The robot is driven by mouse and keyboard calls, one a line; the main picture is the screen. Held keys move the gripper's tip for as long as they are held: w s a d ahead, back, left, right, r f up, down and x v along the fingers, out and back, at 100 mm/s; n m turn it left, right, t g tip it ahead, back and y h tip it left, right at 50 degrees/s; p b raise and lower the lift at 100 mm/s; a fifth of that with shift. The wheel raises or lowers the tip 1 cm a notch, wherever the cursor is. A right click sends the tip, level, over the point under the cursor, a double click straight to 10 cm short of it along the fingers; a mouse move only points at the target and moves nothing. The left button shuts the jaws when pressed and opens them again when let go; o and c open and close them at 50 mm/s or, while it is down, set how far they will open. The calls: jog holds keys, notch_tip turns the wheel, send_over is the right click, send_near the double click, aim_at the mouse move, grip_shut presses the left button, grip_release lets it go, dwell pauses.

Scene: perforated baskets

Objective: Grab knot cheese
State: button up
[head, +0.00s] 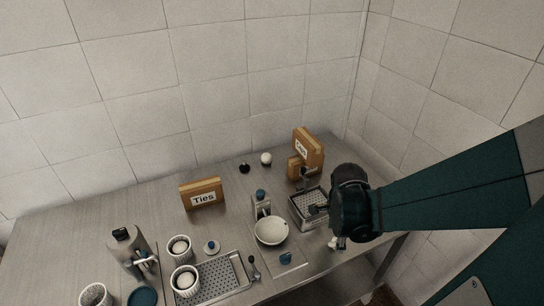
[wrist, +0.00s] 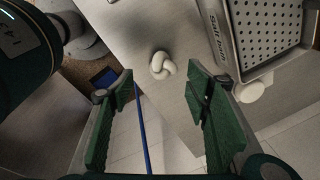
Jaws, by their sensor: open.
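The knot cheese (wrist: 162,65) is a small white knotted lump on the grey metal table, near its edge, in the upper middle of the wrist view. My gripper (wrist: 164,88) is open, with green-padded fingers at left and right and nothing between them. The cheese shows just beyond the fingertips, apart from both. In the head view, my arm comes in from the right and its dark end covers much of that table corner. A small white thing (head: 335,243) shows below it; I cannot tell whether it is the cheese.
A perforated metal basket (wrist: 238,52) with lettering on its rim stands right of the cheese, with a white round thing (wrist: 249,91) at its corner. A white bowl (head: 270,222), a "Ties" box (head: 202,187) and several cups stand left. The table edge is close.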

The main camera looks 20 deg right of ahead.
jog(key=shift+w+d+f+b, duration=0.1)
jog(key=shift+f+b, duration=0.15)
jog(key=shift+f, duration=0.6)
jog(key=shift+w+d+f+b, duration=0.15)
jog(key=shift+f+b, duration=0.15)
jog(key=shift+f, duration=0.5)
jog(key=shift+w+d+f+b, duration=0.1)
jog(key=shift+f+b, duration=0.15)
jog(key=shift+f, duration=0.6)
jog(key=c, duration=1)
